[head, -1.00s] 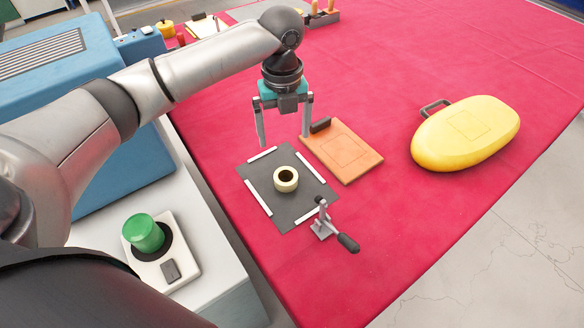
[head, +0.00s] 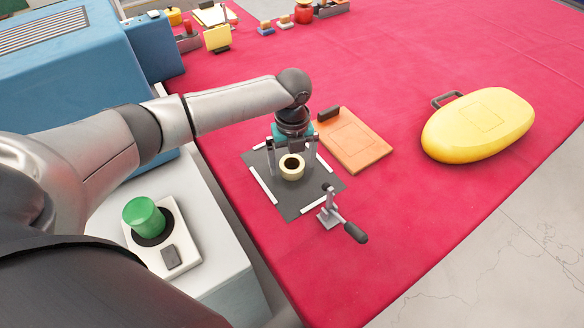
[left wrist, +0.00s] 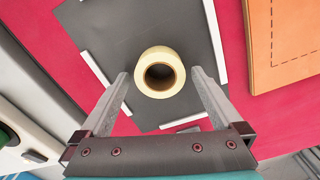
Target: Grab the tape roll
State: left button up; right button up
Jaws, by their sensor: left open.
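The cream tape roll (head: 292,167) lies flat on a dark grey mat (head: 293,207) with white edge strips, on the red-covered table. My left gripper (head: 293,171) is open, pointing down over the mat, with one finger to each side of the roll in the head view. In the left wrist view the roll (left wrist: 160,73) sits centred just beyond the open fingertips (left wrist: 160,76). I cannot tell whether the fingers are down at its height. No contact shows. My right gripper is not in view.
An orange board (head: 355,141) lies right of the mat. A lever clamp (head: 329,209) stands at its front corner. A green button box (head: 145,219) is on the left. Open red cloth lies between clamp and yellow board.

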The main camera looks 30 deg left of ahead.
pick_arm(q)
jog(key=shift+f, duration=0.35)
jog(key=shift+r, duration=0.1)
jog(key=c, duration=1.3)
